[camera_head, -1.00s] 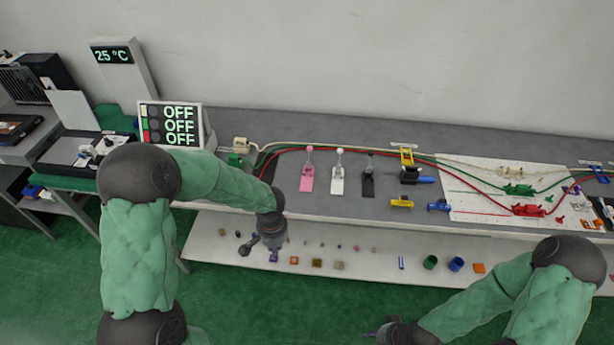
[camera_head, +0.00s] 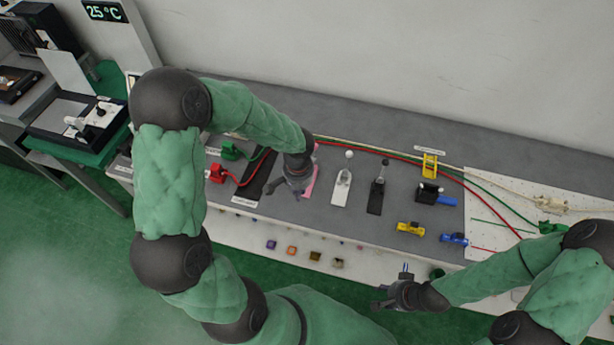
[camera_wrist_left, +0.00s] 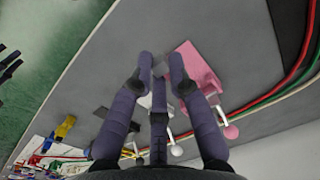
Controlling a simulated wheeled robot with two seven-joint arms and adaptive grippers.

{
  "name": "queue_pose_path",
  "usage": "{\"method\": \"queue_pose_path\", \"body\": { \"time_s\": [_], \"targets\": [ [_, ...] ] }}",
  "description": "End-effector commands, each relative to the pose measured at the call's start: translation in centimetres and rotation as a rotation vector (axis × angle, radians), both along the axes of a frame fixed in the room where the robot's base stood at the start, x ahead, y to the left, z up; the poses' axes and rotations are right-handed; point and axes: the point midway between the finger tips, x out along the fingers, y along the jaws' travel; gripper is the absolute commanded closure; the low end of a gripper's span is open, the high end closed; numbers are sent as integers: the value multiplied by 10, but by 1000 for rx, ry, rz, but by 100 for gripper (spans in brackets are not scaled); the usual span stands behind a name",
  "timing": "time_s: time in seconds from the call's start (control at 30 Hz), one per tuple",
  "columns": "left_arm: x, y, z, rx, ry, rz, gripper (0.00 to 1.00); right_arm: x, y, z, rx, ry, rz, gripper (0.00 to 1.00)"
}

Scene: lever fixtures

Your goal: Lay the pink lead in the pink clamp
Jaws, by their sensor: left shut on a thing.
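The pink clamp (camera_head: 311,180) is on the grey bench top, mostly hidden by my left gripper (camera_head: 287,188) in the head view. I cannot identify a pink lead; a thin pink line (camera_head: 484,249) shows on the white board. My right gripper (camera_head: 388,288) is open and empty in front of the bench.
A white clamp (camera_head: 341,188) and a black clamp (camera_head: 376,195) stand right of the pink one. Red and green cables run behind them. A red connector (camera_head: 217,173) lies to the left. Yellow (camera_head: 410,228) and blue (camera_head: 453,239) fixtures stand at the front edge.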

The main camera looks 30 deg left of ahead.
Motion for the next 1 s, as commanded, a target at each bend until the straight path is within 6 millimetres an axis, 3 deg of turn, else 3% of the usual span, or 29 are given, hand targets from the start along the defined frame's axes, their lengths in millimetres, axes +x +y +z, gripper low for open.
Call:
{"method": "queue_pose_path", "body": {
  "time_s": [0.4, 0.67, 1.0],
  "targets": [
    [0, 0, -1, 0, -1, 7, 100, 0, 0, -2, 0, 0, 0, 60],
    [-1, -1, -3, 1, -14, 77, 100, 0, 0, -15, 0, -1, 0, 60],
    [-1, -1, -28, 1, -11, 74, 100, 0, 0, -36, 0, -1, 0, 60]
  ]
}}
